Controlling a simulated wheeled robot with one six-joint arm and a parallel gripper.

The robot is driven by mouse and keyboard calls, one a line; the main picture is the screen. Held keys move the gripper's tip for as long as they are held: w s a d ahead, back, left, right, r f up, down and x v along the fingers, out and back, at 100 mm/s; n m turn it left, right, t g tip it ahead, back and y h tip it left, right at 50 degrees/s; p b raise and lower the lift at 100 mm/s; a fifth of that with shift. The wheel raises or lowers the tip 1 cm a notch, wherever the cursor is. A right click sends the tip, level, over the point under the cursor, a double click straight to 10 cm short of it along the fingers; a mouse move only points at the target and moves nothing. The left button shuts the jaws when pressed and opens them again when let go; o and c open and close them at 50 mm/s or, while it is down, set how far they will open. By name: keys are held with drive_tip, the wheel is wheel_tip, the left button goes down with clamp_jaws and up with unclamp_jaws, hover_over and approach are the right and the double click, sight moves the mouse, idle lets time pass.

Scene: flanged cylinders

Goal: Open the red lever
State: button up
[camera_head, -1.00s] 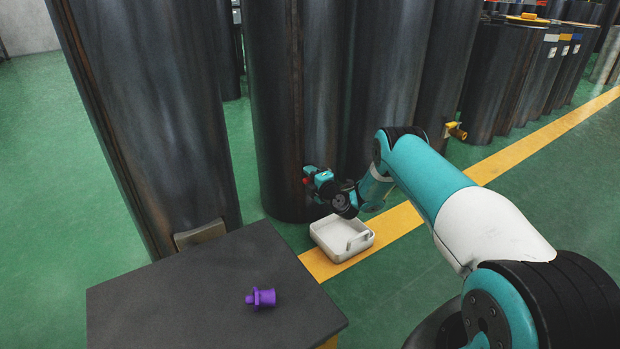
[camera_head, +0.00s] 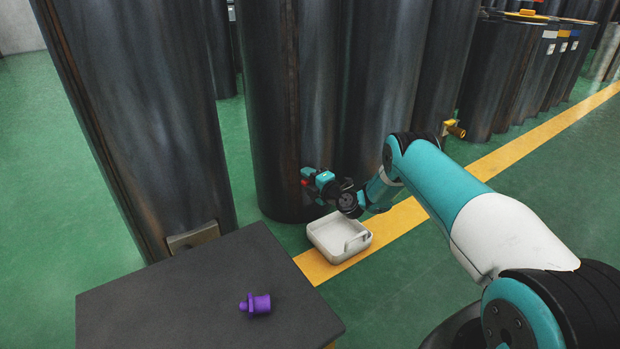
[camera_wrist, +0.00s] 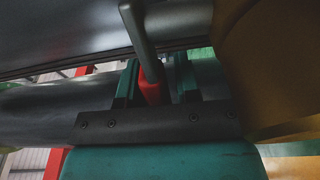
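The red lever (camera_wrist: 150,91) shows in the wrist view as a short red piece at the end of a grey rod (camera_wrist: 138,35). It lies between the two teal fingers of my gripper (camera_wrist: 155,85), with visible gaps on both sides, so the gripper looks open around it. In the head view my gripper (camera_head: 317,182) is low against the dark cylinder (camera_head: 292,110). A small red spot, probably the lever, shows at its left tip. The lever's mount is mostly hidden by the gripper.
A white tray (camera_head: 326,246) sits on the floor just below my gripper. A dark table (camera_head: 190,300) with a purple flanged piece (camera_head: 258,304) stands in front. A brass valve (camera_head: 455,129) juts from a cylinder at the right. Green floor is free on the right.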

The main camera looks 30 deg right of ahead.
drive_tip(key=shift+o, duration=0.7)
drive_tip(key=shift+s, duration=0.1)
drive_tip(key=p+v, duration=1.7)
drive_tip(key=p, duration=0.2)
drive_tip(key=shift+p, duration=0.3)
drive_tip(key=shift+s, duration=0.1)
